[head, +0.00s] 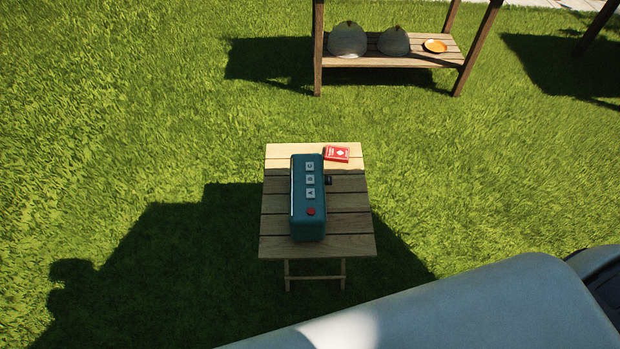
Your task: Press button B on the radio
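The teal radio (308,228) stands on a small slatted wooden table (348,223) in the middle of the head view. Its long side runs from near to far. On its top is a row of three pale square buttons with small dark marks, and a round red button (311,211) at the near end. The middle pale button (310,180) seems to carry a B, between the far one (310,166) and the near one (310,193), which looks like an A. The letters are too small to read surely. Neither of my grippers is in view.
A red card box (336,154) lies at the table's far right, and a small dark item (328,180) lies right beside the radio. Behind, a wooden shelf (385,61) holds two grey domes and an orange plate (435,46). Open grass surrounds the table. My pale arm link fills the lower right.

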